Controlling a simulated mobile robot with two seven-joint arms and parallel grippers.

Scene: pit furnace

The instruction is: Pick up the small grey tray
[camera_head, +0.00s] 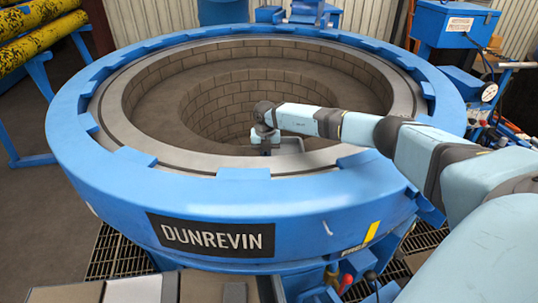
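My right arm reaches in from the right over the round furnace pit. Its gripper (266,147) points down above the near part of the pit opening, small and dark. Whether the fingers are open or shut is too small to tell. My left gripper is not in view.
The blue furnace ring (330,205), labelled DUNREVIN, surrounds the brick-lined pit (240,103). Yellow cylinders (40,38) lie on a blue rack at the left. A blue box (455,24) stands at the back right. Handled tools (345,283) sit at the front.

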